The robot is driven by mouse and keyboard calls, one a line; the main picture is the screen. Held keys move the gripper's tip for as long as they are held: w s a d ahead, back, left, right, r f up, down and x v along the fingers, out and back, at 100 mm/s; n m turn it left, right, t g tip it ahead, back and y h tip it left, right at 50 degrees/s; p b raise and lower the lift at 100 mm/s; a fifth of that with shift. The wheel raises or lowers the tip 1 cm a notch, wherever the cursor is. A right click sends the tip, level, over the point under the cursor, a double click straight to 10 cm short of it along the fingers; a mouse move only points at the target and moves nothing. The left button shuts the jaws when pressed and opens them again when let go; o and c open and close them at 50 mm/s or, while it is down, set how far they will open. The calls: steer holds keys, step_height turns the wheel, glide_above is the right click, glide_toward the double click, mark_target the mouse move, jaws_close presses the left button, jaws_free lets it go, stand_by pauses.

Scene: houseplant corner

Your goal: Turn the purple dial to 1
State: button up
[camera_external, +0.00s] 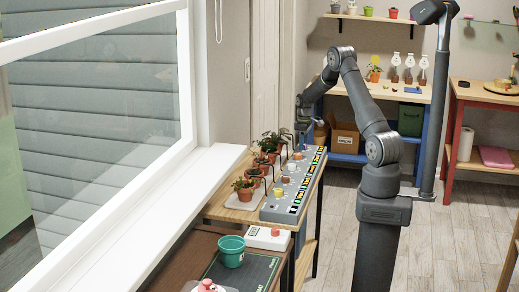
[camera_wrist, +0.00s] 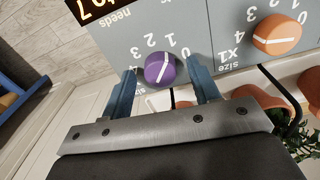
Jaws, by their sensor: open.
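The purple dial (camera_wrist: 160,69) sits on a grey panel (camera_wrist: 225,12) in the wrist view, with a white line across its top. Printed numbers 0, 1, 2 and 3 curve around its far side. I cannot tell for sure which number the line points at. My gripper (camera_wrist: 163,66) is open, with one blue finger on each side of the dial. Gaps show between the fingers and the dial, so it is not gripped. In the external view my gripper (camera_external: 302,128) is at the far end of the long control panel (camera_external: 279,212).
An orange dial (camera_wrist: 276,35) is to the right of the purple one in the wrist view. Potted plants (camera_external: 246,189) stand in a row along the panel's left side. A teal pot (camera_external: 231,252) stands in front. A shelf table with jars is behind.

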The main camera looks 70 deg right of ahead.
step_height(320, 180, up, 17)
steer(key=shift+r, duration=0.2)
stand_by(0.3)
step_height(320, 180, down, 18)
steer(key=shift+r, duration=0.25)
stand_by(0.6)
steer(key=shift+r, duration=0.1)
